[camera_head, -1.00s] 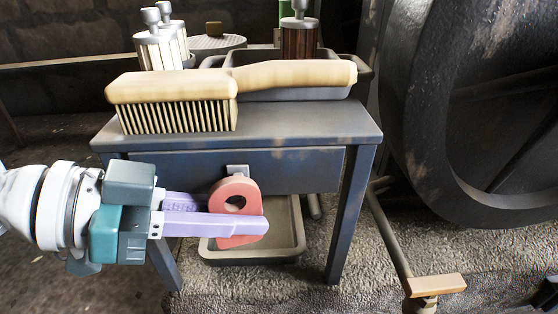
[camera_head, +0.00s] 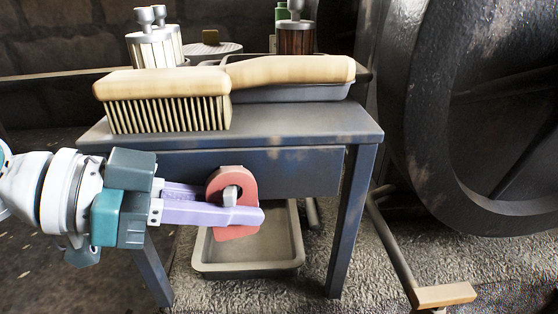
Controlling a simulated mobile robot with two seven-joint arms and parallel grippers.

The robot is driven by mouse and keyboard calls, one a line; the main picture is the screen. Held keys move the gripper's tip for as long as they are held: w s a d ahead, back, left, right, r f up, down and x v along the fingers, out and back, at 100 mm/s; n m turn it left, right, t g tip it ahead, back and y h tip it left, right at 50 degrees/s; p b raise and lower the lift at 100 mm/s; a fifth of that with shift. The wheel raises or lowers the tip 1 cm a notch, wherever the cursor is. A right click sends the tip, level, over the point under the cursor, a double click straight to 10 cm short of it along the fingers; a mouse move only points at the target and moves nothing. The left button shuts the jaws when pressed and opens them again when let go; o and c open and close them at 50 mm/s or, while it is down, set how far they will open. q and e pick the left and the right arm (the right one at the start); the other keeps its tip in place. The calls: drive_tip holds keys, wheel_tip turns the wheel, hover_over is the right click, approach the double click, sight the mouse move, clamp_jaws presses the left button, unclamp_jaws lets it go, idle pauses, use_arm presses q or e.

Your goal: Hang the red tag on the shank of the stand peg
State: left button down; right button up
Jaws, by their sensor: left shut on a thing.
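The red tag (camera_head: 239,180) is a rounded plate with a large hole, upright in front of the blue-grey stand (camera_head: 300,170). My left gripper (camera_head: 250,216) comes in from the left, its lilac fingers shut on the tag's lower part. The grey stand peg (camera_head: 231,195) on the front of the stand shows within the tag's hole. I cannot tell how far the tag is along the peg, and the shank is mostly hidden by the tag and fingers. My right gripper is not in view.
A large wooden brush (camera_head: 170,84) lies on the stand's top, with white and dark canisters behind it. A shallow tray (camera_head: 275,255) sits beneath, behind the gripper. A big dark wheel (camera_head: 420,150) stands close on the right, by a wood-ended bar (camera_head: 445,295).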

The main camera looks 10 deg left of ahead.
use_arm(q)
drive_tip(key=c, duration=0.8)
unclamp_jaws()
drive_tip(key=shift+c, duration=0.2)
drive_tip(key=p+v, duration=0.4)
drive_tip(key=v, duration=0.6)
drive_tip(key=s+d+r+n+g+y+p, duration=0.1)
drive_tip(key=s+d+r+y+p, duration=0.15)
drive_tip(key=r+p, duration=0.8)
drive_tip(key=s+d+r+g+y+p, duration=0.15)
drive_tip(key=s+r+p, duration=0.25)
drive_tip(key=r+p, duration=0.65)
drive_tip(key=s+d+r+n+g+y+p, duration=0.15)
drive_tip(key=s+r+p, duration=0.4)
drive_tip(key=p, duration=0.95)
drive_tip(key=a+r+n+y+p, duration=0.2)
drive_tip(key=r+n+y+p, duration=0.1)
drive_tip(key=r+p, duration=2.9)
drive_tip(key=s+a+r+n+y+p, duration=0.1)
drive_tip(key=a+r+n+y+p, duration=0.2)
drive_tip(key=r+p, duration=3)
wheel_tip(320, 180, up, 3)
drive_tip(key=shift+s+r+n+t+p, duration=0.15)
drive_tip(key=shift+n+t+p, duration=0.15)
drive_tip(key=shift+n, duration=0.35)
